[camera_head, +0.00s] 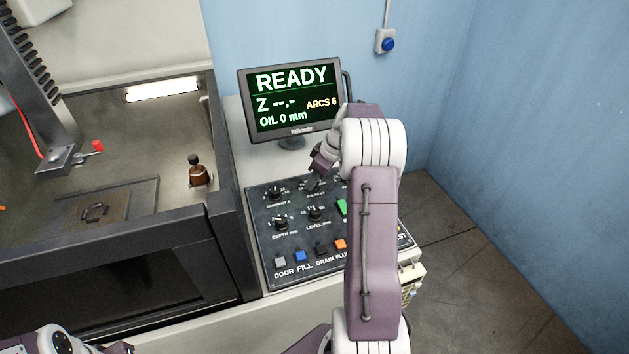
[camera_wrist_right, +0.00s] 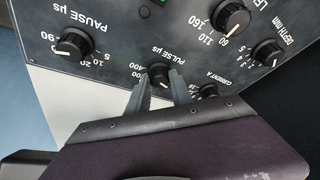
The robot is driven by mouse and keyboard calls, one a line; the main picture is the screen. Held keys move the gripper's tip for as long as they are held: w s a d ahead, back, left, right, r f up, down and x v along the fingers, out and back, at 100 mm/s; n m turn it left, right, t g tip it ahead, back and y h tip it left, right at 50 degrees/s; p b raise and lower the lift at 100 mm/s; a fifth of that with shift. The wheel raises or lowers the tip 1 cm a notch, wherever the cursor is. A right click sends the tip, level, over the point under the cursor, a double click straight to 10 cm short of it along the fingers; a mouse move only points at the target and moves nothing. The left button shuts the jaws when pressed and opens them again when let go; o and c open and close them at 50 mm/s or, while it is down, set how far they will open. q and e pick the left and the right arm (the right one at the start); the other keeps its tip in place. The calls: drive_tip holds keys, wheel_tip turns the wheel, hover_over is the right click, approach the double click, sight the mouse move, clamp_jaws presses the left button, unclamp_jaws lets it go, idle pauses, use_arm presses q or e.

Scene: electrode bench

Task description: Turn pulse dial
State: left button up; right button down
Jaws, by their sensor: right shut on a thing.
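The pulse dial (camera_wrist_right: 159,74) is a black round knob on the dark control panel (camera_head: 262,230), under the label "PULSE µs" in the right wrist view. My right gripper (camera_wrist_right: 160,80) is shut on it, one grey finger on each side. In the head view my right gripper (camera_head: 313,184) reaches down to the panel's upper part, and the pulse dial is hidden there behind it. The "400" mark shows beside the dial; I cannot tell its exact setting.
The pause dial (camera_wrist_right: 74,43), current dial (camera_wrist_right: 208,91), level dial (camera_head: 314,212) and depth dial (camera_head: 281,222) sit around it. Coloured buttons, such as the blue fill button (camera_head: 300,257), line the panel's front. A monitor (camera_head: 290,98) reading READY stands behind. An open machine tank (camera_head: 226,215) is left.

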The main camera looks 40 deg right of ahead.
drive_tip(key=shift+n, duration=0.4)
drive_tip(key=c, duration=1.2)
unclamp_jaws()
drive_tip(key=shift+o, duration=0.2)
drive_tip(key=shift+r, duration=0.1)
drive_tip(key=v, duration=0.9)
drive_tip(key=shift+d, duration=0.15)
